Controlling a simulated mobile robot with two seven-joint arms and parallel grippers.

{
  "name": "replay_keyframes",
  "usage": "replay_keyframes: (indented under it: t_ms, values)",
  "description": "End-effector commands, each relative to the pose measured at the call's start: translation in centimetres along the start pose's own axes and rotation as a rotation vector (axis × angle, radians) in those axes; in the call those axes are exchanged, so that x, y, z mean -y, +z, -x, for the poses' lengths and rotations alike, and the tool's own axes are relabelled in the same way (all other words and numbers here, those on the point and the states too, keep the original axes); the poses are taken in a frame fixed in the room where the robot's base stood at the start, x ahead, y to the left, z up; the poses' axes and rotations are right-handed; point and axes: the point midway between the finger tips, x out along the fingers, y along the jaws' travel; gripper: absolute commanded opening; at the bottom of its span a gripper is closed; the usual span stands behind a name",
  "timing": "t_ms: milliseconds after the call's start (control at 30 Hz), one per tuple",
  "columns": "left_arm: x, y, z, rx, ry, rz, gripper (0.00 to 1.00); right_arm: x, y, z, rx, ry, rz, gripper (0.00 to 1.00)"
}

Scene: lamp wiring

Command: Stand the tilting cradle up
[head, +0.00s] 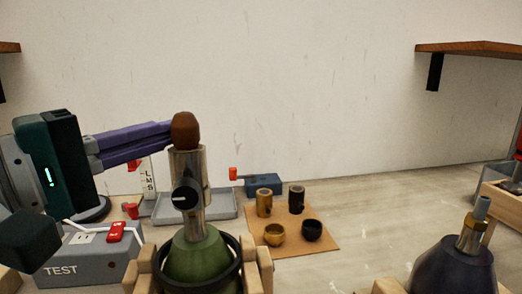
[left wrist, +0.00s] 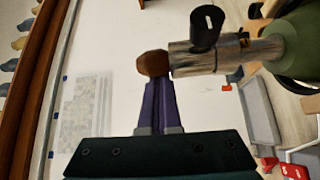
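The cradle (head: 144,272) is made of pale wooden blocks at the bottom centre of the head view. It stands around a green lamp body (head: 195,258) with a black ring. The lamp's metal neck (head: 187,162) carries a black knob (head: 186,197) and a brown rounded tip (head: 185,131), and looks close to upright. My left gripper (head: 171,131) has its purple fingers together, with their ends against the side of the brown tip. The left wrist view shows the same contact at the brown tip (left wrist: 152,63). The cradle's base is cut off. My right gripper is not in view.
A grey TEST box (head: 90,262) with a red switch stands left of the cradle. A grey tray (head: 222,204) lies behind it. A tan mat (head: 318,236) with several small cups and sockets is to the right. A dark lamp (head: 452,268) stands at bottom right.

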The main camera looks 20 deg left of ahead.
Motion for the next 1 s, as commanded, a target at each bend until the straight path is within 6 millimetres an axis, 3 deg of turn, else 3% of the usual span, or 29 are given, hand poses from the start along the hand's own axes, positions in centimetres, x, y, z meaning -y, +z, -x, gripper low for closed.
replay_keyframes:
  t_ms: [333,1000]
  values:
    - [0.02,0.21,0.14,0.002,0.034,-0.045,0.00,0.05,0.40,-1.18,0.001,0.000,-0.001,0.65]
    - [-0.31,0.27,-0.14,0.004,0.039,-0.049,0.00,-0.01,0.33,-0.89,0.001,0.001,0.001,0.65]
